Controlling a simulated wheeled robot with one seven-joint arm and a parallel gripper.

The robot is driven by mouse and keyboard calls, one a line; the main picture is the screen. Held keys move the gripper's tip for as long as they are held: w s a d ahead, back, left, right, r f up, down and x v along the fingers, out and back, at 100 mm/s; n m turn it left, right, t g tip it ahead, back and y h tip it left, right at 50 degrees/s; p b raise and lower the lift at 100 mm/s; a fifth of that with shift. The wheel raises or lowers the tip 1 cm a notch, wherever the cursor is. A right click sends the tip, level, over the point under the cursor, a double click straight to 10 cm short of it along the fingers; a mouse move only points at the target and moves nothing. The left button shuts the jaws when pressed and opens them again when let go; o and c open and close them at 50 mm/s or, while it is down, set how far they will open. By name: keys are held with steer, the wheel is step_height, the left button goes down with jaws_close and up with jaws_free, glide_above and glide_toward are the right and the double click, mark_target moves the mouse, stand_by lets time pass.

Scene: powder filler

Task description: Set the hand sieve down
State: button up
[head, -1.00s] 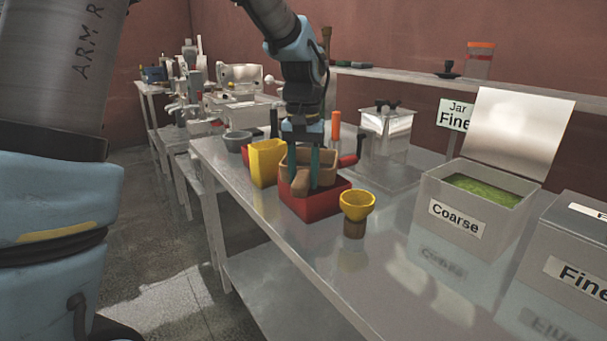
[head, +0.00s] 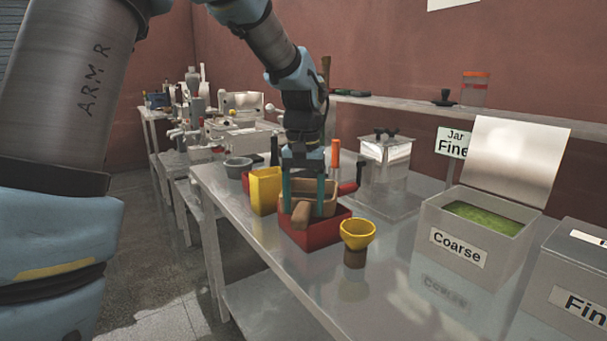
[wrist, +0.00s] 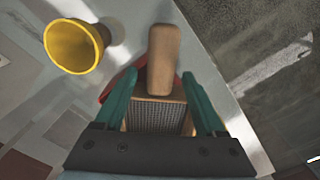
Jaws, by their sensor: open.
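The hand sieve is a wooden frame with a grey mesh and a thick wooden handle (head: 301,214). It sits at the red tray (head: 318,238) on the metal table, with its handle reaching over the tray's near edge. In the wrist view the mesh (wrist: 156,116) lies between my fingers and the handle (wrist: 163,60) points away. My gripper (head: 304,200) is open, its two green fingers down on either side of the sieve's frame. Whether the fingers touch the frame, and how the underside rests, I cannot tell.
A yellow funnel on a brown base (head: 357,236) stands right of the tray. A yellow container (head: 265,190) stands close on the left, with a grey bowl (head: 238,167) behind. The Coarse bin (head: 465,240) is farther right. Bare table lies between funnel and bin.

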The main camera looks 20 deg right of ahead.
step_height(320, 180, up, 12)
steer(key=b, duration=0.1)
steer(key=w+a+f+n, duration=0.2)
steer(key=a+f, duration=0.4)
steer(key=a, duration=0.3)
steer(key=w+a+f+n, duration=0.1)
steer(key=a+f, duration=0.4)
steer(key=a, duration=0.3)
steer(key=s+a+f+n, duration=0.1)
steer(key=s+a+f, duration=0.2)
steer(key=a, duration=0.4)
steer(key=s+a+f+n+t, duration=0.1)
steer(key=s+a+f, duration=0.2)
steer(key=a+f, duration=0.2)
steer(key=a, duration=0.2)
steer(key=shift+s+a+f+n+t, duration=0.3)
steer(key=shift+s+a, duration=0.05)
steer(key=shift+a, duration=0.05)
